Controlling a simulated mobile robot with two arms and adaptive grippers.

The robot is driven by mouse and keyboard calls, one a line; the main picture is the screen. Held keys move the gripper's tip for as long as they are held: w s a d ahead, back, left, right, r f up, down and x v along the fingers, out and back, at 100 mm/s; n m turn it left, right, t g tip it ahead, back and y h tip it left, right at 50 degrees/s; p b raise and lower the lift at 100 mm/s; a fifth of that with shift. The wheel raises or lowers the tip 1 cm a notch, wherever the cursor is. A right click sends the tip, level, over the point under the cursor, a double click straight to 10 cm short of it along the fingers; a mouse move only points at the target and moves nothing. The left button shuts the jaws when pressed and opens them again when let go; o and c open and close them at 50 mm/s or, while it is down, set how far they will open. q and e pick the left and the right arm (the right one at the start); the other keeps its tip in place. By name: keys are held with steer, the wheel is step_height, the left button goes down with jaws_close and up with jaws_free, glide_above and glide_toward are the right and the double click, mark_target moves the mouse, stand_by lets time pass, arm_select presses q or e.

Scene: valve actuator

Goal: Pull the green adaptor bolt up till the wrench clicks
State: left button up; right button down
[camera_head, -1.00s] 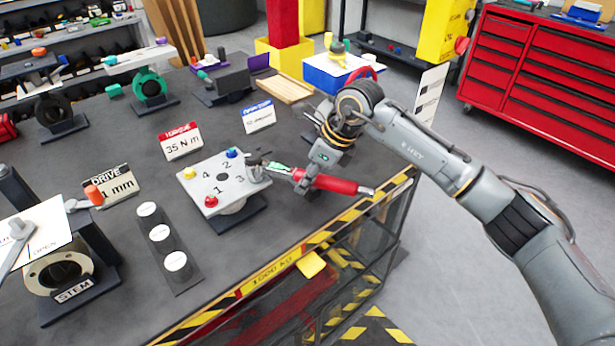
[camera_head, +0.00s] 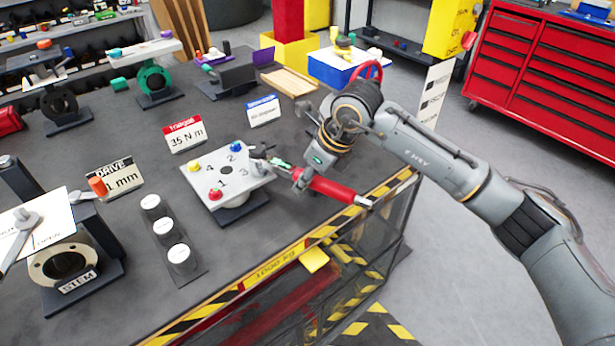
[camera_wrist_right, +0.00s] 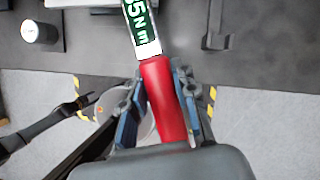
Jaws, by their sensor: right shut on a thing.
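The pale adaptor plate (camera_head: 228,187) is numbered 1 to 4, with a red bolt (camera_head: 216,194), a blue bolt (camera_head: 236,146) and a yellow bolt (camera_head: 194,166) at its corners. The torque wrench's head (camera_head: 262,153) is over the corner by number 3. It hides the bolt there, and no green bolt head shows. My right gripper (camera_head: 299,180) is shut on the wrench's red handle (camera_head: 335,190). In the right wrist view, the red handle (camera_wrist_right: 164,100) lies between the fingers, beyond it a green display (camera_wrist_right: 141,24) partly reads "5 N m". My left gripper is out of view.
A red "TORQUE 35 N m" card (camera_head: 186,134) stands behind the plate. The striped table edge (camera_head: 330,232) runs just in front of the handle.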

steer(key=shift+a+r, duration=0.1)
steer(key=shift+s+a+m+t+b, duration=0.45)
steer(key=shift+s+a+m, duration=0.2)
steer(key=shift+s+m, duration=0.3)
steer(key=shift+a+h, duration=0.1)
steer(key=shift+h, duration=0.2)
steer(key=shift+s+a+m+t+h+b, duration=0.3)
steer(key=shift+s+a+m+b, duration=0.45)
steer(key=shift+m, duration=0.4)
steer(key=shift+a, duration=0.15)
